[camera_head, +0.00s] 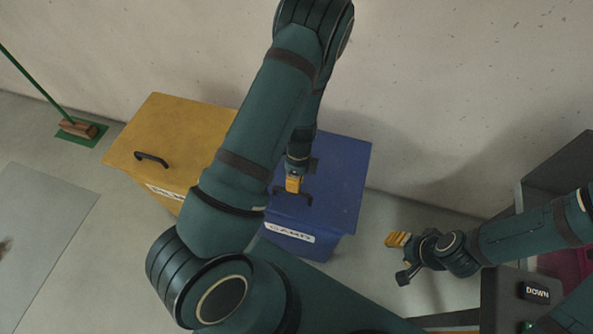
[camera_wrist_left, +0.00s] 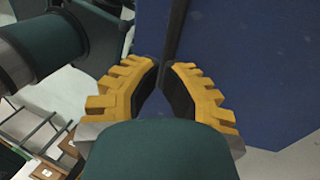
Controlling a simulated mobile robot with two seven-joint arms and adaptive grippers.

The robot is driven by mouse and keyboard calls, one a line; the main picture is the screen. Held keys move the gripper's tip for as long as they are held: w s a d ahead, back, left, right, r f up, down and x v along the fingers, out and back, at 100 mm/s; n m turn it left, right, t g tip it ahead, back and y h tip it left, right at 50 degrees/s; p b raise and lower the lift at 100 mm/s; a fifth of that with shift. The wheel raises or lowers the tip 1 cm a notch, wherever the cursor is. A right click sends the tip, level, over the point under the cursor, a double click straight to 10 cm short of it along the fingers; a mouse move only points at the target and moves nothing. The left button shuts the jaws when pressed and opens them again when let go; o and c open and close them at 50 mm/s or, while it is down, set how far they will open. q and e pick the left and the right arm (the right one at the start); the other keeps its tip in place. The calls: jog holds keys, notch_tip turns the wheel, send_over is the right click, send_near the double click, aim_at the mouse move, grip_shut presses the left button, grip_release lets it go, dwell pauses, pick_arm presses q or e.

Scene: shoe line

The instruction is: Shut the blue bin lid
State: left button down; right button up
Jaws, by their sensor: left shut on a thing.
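The blue bin (camera_head: 322,247) stands against the wall, with a white label on its front. Its blue lid (camera_head: 345,165) lies over the bin top and looks down, though my arm hides its left part. My left gripper (camera_head: 293,185) is over the lid's front, shut on the black lid handle (camera_head: 307,198). In the left wrist view the yellow fingers (camera_wrist_left: 166,75) close on the dark handle bar (camera_wrist_left: 174,35), with the blue lid (camera_wrist_left: 240,60) beyond. My right gripper (camera_head: 397,240) is apart from the bin at the right; its finger gap is unclear.
A yellow bin (camera_head: 180,130) with its lid down stands directly left of the blue bin. A broom (camera_head: 77,128) leans at the far left. A dark workstation with a DOWN button (camera_head: 535,292) is at the right.

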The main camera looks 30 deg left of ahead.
aim_at(293, 205)
pick_arm(q)
jog(key=shift+x, duration=1.15)
pick_arm(e)
jog(key=shift+f, duration=0.15)
pick_arm(q)
jog(key=b+x, duration=0.4)
jog(key=x, duration=0.1)
pick_arm(e)
jog(key=f, duration=0.3)
jog(key=shift+s+a+f, duration=0.1)
jog(key=shift+s+f, duration=0.3)
pick_arm(q)
jog(key=shift+s, duration=0.1)
jog(key=shift+r+p, duration=0.35)
jog(key=shift+r, duration=0.05)
jog(key=p+v, duration=0.2)
jog(key=v, duration=0.2)
jog(key=shift+r+p, duration=0.25)
jog(key=shift+p, duration=0.05)
jog(key=p+v, duration=0.1)
jog(key=v, duration=0.8)
jog(key=shift+s, duration=0.25)
pick_arm(e)
jog(key=r, duration=0.3)
jog(key=a+r, duration=0.1)
jog(key=shift+w+r, duration=0.2)
jog(key=shift+w, duration=0.05)
pick_arm(q)
jog(key=shift+s+d, duration=0.1)
jog(key=shift+d, duration=0.05)
